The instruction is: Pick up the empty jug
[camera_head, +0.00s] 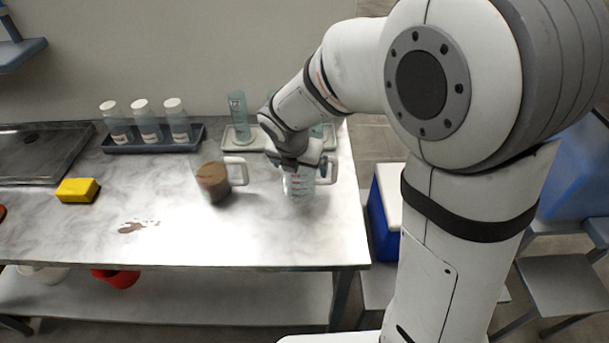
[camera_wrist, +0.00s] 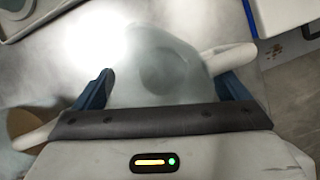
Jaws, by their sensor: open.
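The empty jug (camera_head: 299,184) is clear with red markings and a white handle, and stands on the table near its right end. In the wrist view the jug (camera_wrist: 160,75) lies between the two blue fingers, with its handle reaching to the upper right. My gripper (camera_head: 297,166) is over the jug from above. In the wrist view my gripper (camera_wrist: 165,88) is open, with one finger on each side of the jug. I cannot tell whether the fingers touch it. A second jug (camera_head: 213,182), holding brown liquid, stands to the left, its handle towards the empty jug.
A dark rack (camera_head: 152,145) of white-capped bottles stands at the back. A pale tray (camera_head: 238,141) with a clear cylinder is behind the jugs. A yellow sponge (camera_head: 77,190) and a brown spill (camera_head: 132,227) lie left. The table front is mostly clear.

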